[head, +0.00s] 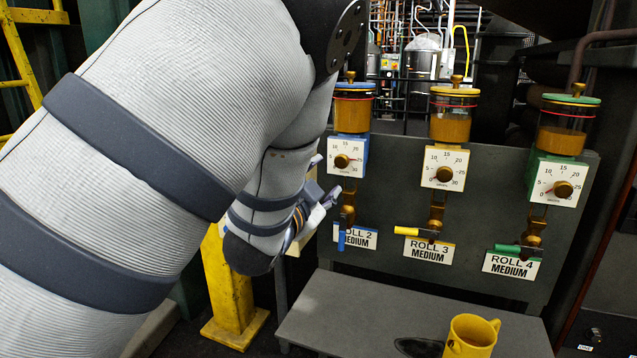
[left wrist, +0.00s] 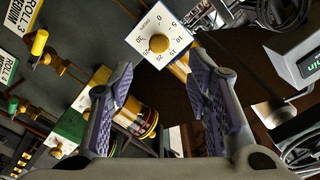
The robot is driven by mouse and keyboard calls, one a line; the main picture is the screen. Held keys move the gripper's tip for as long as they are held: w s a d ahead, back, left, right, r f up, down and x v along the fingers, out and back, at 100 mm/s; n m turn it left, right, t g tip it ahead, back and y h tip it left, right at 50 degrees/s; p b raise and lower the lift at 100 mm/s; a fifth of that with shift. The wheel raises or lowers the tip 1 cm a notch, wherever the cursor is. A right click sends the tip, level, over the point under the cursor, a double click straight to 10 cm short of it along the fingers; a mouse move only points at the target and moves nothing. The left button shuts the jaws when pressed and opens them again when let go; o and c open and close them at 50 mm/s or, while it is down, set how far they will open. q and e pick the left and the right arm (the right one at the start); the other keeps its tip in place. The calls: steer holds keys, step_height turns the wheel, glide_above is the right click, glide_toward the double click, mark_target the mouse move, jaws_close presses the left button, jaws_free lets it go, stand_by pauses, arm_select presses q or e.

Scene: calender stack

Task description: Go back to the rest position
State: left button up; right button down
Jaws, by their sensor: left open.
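My left arm fills the left of the head view, and its gripper (head: 325,180) is beside the ROLL 2 station (head: 347,157), at the height between its dial and valve. In the left wrist view the gripper (left wrist: 160,72) has its two purple-padded fingers wide apart with nothing between them. A white dial with a brass knob (left wrist: 158,43) shows beyond the fingertips. The ROLL 2 blue valve handle (head: 341,239) hangs down. The yellow handle (head: 407,231) at ROLL 3 and the green handle (head: 507,248) at ROLL 4 lie level. My right gripper is out of view.
The stations hang on a grey panel (head: 400,262). A grey shelf (head: 345,310) below it bears a yellow mug (head: 472,338) and a dark patch. A yellow post (head: 230,290) stands left of the shelf. My arm hides what lies behind it at the left.

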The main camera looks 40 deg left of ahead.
arm_select(q)
steer(key=shift+v, duration=0.8)
steer(key=s+d+f+n+g+h, duration=0.1)
steer(key=s+f+g, duration=0.35)
steer(key=f, duration=0.55)
steer(key=s+d+f+n+g, duration=0.25)
steer(key=s+f, duration=0.25)
steer(key=f, duration=0.5)
steer(key=s+d+f+n+g+h, duration=0.1)
steer(key=s+f+g, duration=0.35)
steer(key=f, duration=0.55)
steer(key=s+d+f+g, duration=0.2)
steer(key=s+f, duration=0.1)
steer(key=s, duration=0.5)
steer(key=s+d+f+n+g+h, duration=0.1)
steer(key=s+d+f+g, duration=0.1)
steer(key=s, duration=0.6)
steer(key=s+d+f+n+g+h, duration=0.1)
steer(key=s+d+f+g, duration=0.2)
steer(key=s, duration=0.6)
step_height(320, 180, down, 2)
steer(key=shift+f, duration=0.15)
steer(key=shift+w+g, duration=0.1)
steer(key=shift+g, duration=0.15)
